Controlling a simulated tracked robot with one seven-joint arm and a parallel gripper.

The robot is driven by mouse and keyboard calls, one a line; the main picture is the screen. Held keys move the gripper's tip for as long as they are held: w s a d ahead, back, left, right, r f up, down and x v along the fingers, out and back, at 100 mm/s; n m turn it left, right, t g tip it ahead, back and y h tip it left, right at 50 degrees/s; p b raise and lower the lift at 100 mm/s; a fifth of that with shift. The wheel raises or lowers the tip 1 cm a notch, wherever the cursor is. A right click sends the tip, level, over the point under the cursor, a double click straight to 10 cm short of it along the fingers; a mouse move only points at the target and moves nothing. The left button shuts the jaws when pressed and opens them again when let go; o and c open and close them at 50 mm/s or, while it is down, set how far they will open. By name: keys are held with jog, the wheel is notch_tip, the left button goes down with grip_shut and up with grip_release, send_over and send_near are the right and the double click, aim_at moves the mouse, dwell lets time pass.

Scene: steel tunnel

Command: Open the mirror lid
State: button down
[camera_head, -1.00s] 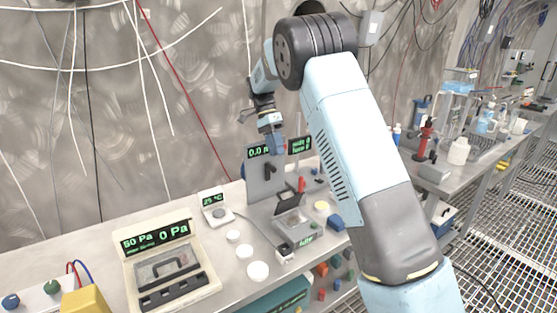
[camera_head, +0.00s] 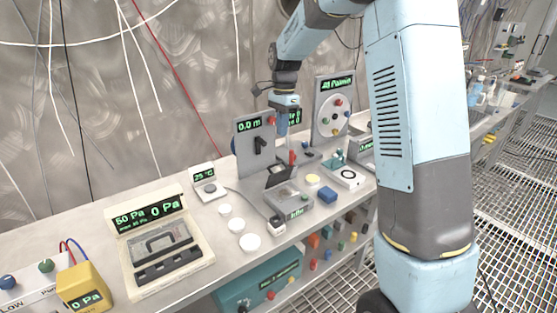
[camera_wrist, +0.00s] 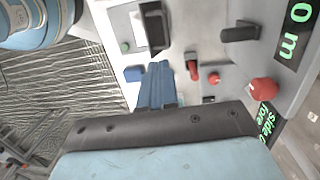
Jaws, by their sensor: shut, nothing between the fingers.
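A dark-framed tilted panel, which looks like the mirror lid (camera_head: 280,174), stands at the back of a small grey box (camera_head: 294,200) on the bench. In the wrist view the lid (camera_wrist: 153,27) shows as a dark frame around a pale face, beyond my fingertips. My gripper (camera_head: 284,135) points down above and behind the lid, by the grey panel reading 0.0 m. In the wrist view my gripper (camera_wrist: 158,68) has its blue fingers together, with nothing held. It appears apart from the lid. The lid's hinge is too small to make out.
A red handle (camera_head: 292,157) stands close to the fingers. The 0.0 m panel (camera_head: 246,150) is left of my gripper; a dial panel (camera_head: 333,105) is right. The bench front between the discs and pressure case (camera_head: 160,245) is clear.

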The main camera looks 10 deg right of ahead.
jog(key=s+d+t, duration=0.2)
jog(key=s+t, duration=0.2)
jog(key=s, duration=0.4)
send_near(280, 173)
notch_tip(280, 173, down, 5)
jog(key=d, duration=0.1)
jog(key=shift+y, duration=0.4)
jog(key=w, duration=0.1)
jog(key=w+a, duration=0.1)
jog(key=w+f, duration=0.1)
jog(key=shift+w+a, duration=0.15)
jog(key=shift+w, duration=0.15)
jog(key=shift+w+a+f, duration=0.1)
jog(key=shift+w, duration=0.15)
jog(key=shift+w, duration=0.15)
